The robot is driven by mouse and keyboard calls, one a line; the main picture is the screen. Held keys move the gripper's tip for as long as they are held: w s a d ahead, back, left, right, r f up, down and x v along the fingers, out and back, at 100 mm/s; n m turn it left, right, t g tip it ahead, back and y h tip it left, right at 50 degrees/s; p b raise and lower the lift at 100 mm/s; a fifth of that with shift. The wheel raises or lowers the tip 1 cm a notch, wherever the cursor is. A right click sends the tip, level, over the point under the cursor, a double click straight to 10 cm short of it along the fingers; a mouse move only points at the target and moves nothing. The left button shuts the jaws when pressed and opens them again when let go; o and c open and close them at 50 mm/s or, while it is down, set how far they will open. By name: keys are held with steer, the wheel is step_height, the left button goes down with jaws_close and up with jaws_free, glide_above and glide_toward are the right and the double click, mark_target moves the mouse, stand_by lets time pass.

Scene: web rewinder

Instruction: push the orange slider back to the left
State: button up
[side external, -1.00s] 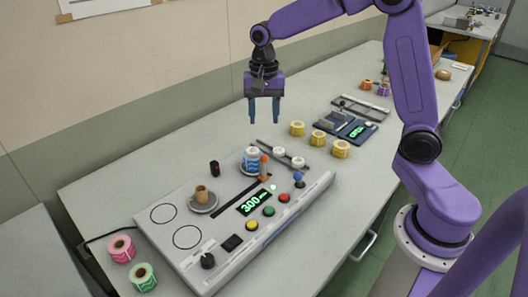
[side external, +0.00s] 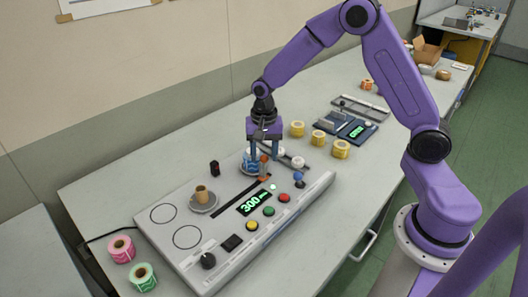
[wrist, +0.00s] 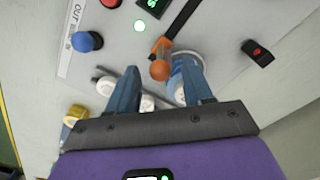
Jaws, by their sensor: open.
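The orange slider (wrist: 160,70) has a round knob and stands at one end of a dark slot (wrist: 182,18) in the panel. In the side view the slider (side external: 264,166) is at the right end of the slot (side external: 236,196), partly hidden by my gripper. My gripper (side external: 264,172) is low over the panel, pointing down, open and empty. In the wrist view its two blue fingers (wrist: 163,90) stand on either side of the knob. I cannot tell whether either finger touches it.
A blue-and-white label roll (wrist: 184,78) stands right beside the slider, close to one finger. A blue knob (side external: 299,177), coloured buttons and a display (side external: 255,202) reading 300 are nearby. A brown core (side external: 201,194) stands on a disc near the slot's left part.

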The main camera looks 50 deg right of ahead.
jaws_close()
steer(key=a, duration=1.8)
steer(key=shift+a, duration=0.25)
steer(key=shift+c, duration=0.3)
jaws_free()
steer(key=shift+a, duration=0.1)
steer(key=shift+o, duration=0.3)
steer(key=shift+r, duration=0.1)
step_height(320, 180, up, 17)
steer(key=shift+r, duration=0.15)
